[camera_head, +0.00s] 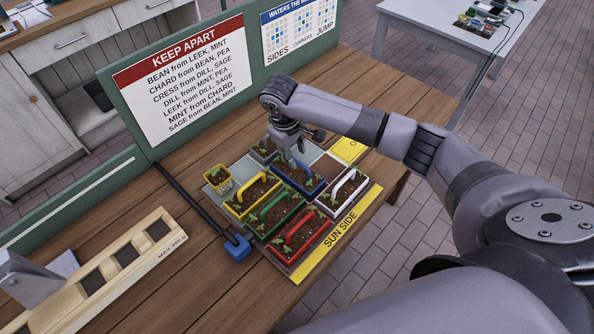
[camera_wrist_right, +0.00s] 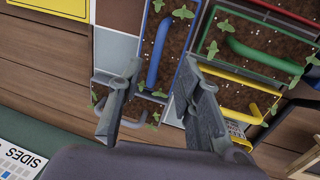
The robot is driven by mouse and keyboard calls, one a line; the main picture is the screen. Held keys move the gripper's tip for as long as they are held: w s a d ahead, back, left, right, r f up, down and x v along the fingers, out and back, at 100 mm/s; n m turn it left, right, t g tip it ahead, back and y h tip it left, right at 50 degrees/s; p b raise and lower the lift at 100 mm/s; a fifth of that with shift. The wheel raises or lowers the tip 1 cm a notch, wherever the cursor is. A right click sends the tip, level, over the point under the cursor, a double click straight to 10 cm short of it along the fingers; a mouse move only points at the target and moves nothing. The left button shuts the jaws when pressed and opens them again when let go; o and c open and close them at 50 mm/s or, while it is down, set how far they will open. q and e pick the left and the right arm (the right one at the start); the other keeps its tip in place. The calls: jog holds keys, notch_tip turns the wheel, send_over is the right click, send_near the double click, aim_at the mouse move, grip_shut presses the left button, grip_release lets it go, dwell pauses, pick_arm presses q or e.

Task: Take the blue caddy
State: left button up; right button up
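The blue caddy (camera_head: 316,187) sits in the tray among the other caddies, with soil and green seedlings in it. It also shows in the right wrist view (camera_wrist_right: 146,35), with its blue handle (camera_wrist_right: 159,52) running lengthwise over the soil. My right gripper (camera_head: 291,152) is over the back part of this caddy. In the right wrist view its two fingers (camera_wrist_right: 162,72) are apart, and the handle appears in the gap between them. The fingers do not look closed on it; their exact height is unclear. My left gripper is not in view.
Yellow (camera_head: 238,208), green (camera_head: 259,229), red (camera_head: 288,260) and white (camera_head: 333,212) caddies stand close beside it. A small yellow pot (camera_head: 217,185) is at the left. A blue-ended black bar (camera_head: 237,247) lies left of the tray. A green board (camera_head: 131,119) stands behind.

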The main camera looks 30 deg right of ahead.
aim_at(296, 160)
jog(key=shift+w+d+f, duration=0.15)
jog(key=shift+d+f, duration=0.05)
jog(key=shift+f, duration=0.65)
jog(key=shift+w+d+f+p, duration=0.1)
jog(key=shift+f+p, duration=0.2)
jog(key=shift+p, duration=0.1)
jog(key=f, duration=0.2)
jog(key=w+f, duration=0.1)
jog(key=shift+d+f+p, duration=0.15)
jog(key=shift+d+p, duration=0.2)
jog(key=shift+p, duration=0.05)
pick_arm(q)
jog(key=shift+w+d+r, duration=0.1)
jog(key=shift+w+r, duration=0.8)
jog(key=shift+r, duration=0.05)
pick_arm(e)
jog(key=shift+f, duration=0.4)
jog(key=shift+s, duration=0.1)
grip_shut()
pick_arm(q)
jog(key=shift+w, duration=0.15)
